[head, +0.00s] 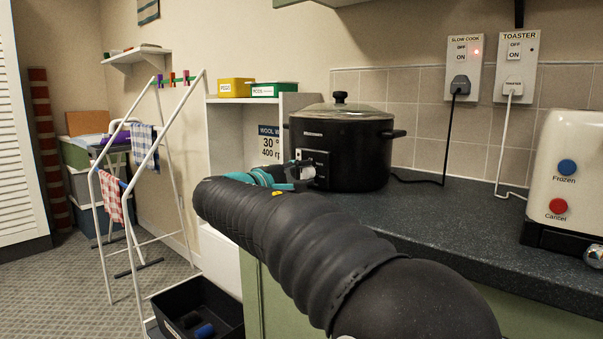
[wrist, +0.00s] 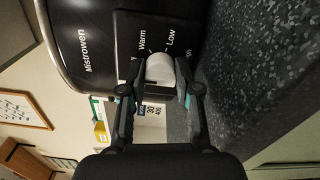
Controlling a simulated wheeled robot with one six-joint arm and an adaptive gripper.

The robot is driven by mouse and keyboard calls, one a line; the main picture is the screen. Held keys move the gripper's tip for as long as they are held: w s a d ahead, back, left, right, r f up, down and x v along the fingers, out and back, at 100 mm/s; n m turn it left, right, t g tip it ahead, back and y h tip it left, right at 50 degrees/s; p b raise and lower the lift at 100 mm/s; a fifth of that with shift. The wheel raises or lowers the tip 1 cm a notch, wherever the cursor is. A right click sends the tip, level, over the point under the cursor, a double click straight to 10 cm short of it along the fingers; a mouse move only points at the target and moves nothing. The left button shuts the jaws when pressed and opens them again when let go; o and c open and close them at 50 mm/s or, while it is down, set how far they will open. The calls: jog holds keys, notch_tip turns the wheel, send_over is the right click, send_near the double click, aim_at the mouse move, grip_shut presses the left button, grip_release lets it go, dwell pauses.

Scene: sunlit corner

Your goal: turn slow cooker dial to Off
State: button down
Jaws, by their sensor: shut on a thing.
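The black slow cooker (head: 358,155) stands on the counter with its lid on. In the wrist view, its front (wrist: 80,45) appears turned sideways, with a pale round dial (wrist: 159,66) on the control panel. "Warm" and "Low" are readable beside the dial; no Off label is readable, and I cannot tell where the dial points. My gripper (wrist: 160,82) has one finger on each side of the dial and is shut on it. In the head view, my gripper (head: 294,176) is at the panel and hides much of the dial.
The dark counter (head: 450,215) is clear between the cooker and the white toaster (head: 570,180). A black cord runs from the cooker to the "SLOW COOK" socket (head: 460,68), where a red light shows.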

dwell(0.3)
jog(key=c, duration=0.8)
grip_release()
jog(key=v, duration=1.2)
jog(key=shift+a, duration=0.1)
